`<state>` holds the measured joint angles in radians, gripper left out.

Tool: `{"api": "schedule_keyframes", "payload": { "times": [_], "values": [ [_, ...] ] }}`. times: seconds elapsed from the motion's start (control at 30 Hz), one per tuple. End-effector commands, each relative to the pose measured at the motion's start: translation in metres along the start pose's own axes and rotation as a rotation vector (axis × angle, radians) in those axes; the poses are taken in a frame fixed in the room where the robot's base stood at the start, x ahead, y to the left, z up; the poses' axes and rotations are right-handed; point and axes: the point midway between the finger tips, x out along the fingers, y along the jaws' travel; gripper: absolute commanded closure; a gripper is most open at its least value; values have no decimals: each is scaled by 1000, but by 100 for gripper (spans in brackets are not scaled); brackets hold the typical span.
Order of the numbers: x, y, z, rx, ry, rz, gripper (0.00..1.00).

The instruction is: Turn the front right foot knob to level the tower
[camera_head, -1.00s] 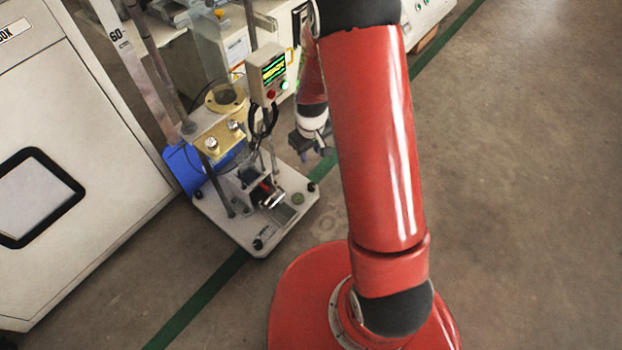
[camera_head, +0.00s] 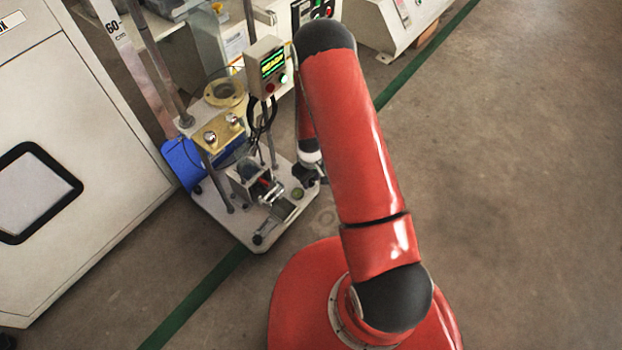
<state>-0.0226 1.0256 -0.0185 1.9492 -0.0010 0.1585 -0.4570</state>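The tower stands on a pale base plate (camera_head: 215,207) at centre left, with upright posts, a yellow-tan block (camera_head: 215,135) and a control box (camera_head: 266,66) with a lit display. A dark foot knob (camera_head: 258,239) shows at the plate's near corner. A green round spot, perhaps a bubble level (camera_head: 298,193), lies near the plate's right side. My gripper (camera_head: 309,176) is small and dark, low at the plate's right corner. The foot knob there is hidden or merges with it. I cannot tell whether they touch or whether the fingers are open.
A large white cabinet (camera_head: 70,110) stands on the left. A blue object (camera_head: 183,163) is beside the tower's left side. Benches with equipment (camera_head: 392,25) are behind. A green floor line (camera_head: 205,297) runs diagonally. The floor to the right is clear.

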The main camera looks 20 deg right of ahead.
Motion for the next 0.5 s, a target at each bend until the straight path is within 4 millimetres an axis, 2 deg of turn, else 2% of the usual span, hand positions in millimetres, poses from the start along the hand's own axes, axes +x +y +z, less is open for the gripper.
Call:
{"api": "schedule_keyframes", "payload": {
  "times": [0.23,0.5],
  "values": [
    [1,0,0,0,0,0,66],
    [1,0,0,0,0,0,98]
  ]
}}
